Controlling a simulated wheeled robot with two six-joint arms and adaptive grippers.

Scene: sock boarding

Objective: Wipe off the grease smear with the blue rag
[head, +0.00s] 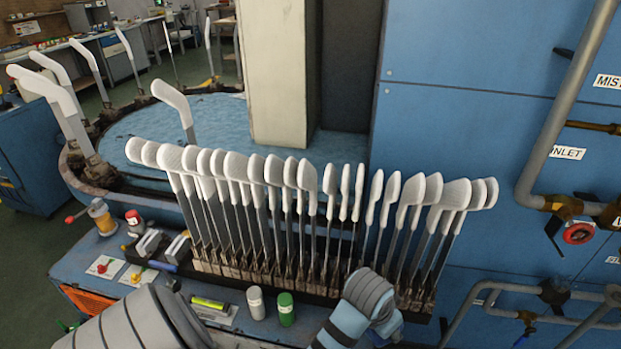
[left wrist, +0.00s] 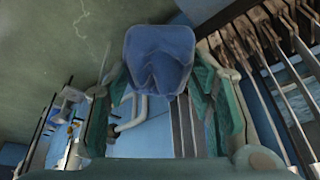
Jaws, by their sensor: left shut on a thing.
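The blue rag (left wrist: 160,58) shows in the left wrist view as a folded bundle between the fingertips of my left gripper (left wrist: 160,80), which is shut on it. Floor and the row of metal forms lie beyond it. I cannot make out a grease smear in either view. My right gripper is not in view.
A row of white socks on upright boards (head: 253,168) crosses the bench. A white canister (head: 256,303), a green canister (head: 286,309) and a red-capped bottle (head: 135,223) stand in front. Pipes and a red valve (head: 578,233) project from the blue cabinet (head: 465,120) at right.

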